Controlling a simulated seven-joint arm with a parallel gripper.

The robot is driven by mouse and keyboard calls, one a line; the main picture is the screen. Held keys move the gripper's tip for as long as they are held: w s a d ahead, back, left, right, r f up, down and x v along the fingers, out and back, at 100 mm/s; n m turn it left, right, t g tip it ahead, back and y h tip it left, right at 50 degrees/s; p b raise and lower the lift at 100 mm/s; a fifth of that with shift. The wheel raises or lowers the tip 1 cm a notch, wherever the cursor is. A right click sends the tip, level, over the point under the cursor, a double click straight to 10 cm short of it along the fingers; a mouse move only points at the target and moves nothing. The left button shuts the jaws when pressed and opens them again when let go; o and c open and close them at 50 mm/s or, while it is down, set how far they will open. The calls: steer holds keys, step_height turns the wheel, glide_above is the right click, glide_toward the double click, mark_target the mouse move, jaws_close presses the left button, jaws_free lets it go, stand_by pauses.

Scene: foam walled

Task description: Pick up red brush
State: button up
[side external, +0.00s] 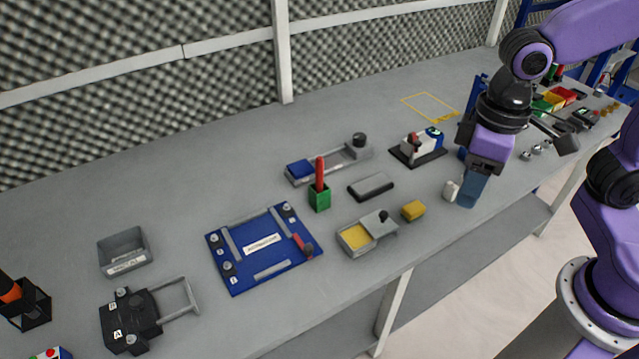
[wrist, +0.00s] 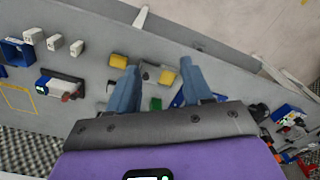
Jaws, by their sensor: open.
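A red upright handle (side external: 320,171), which looks like the red brush, stands in a small green holder (side external: 319,199) near the middle of the table. In the wrist view the green holder (wrist: 155,103) shows partly between the fingers; I cannot make out the red handle there. My gripper (side external: 470,190) is right of the holder, well apart from it, pointing down near the table's front edge. In the wrist view my gripper (wrist: 157,82) has its two blue-grey fingers spread with nothing held between them.
A blue board (side external: 262,275) lies left of the holder. A foam wall (side external: 180,80) backs the table.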

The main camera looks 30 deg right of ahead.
steer(key=w+a+r+m, duration=0.1)
steer(key=w+a+m, duration=0.4)
steer(key=w+m, duration=0.3)
steer(key=w+a+r+m, duration=0.1)
steer(key=w+a+m, duration=0.4)
steer(key=w, duration=0.4)
steer(key=m, duration=1.3)
glide_toward(318, 158)
step_height(318, 158, down, 9)
steer(key=shift+a+f, duration=0.15)
steer(key=shift+f, duration=0.1)
steer(key=shift+d+f, duration=0.2)
steer(key=shift+f, duration=2.55)
jaws_close()
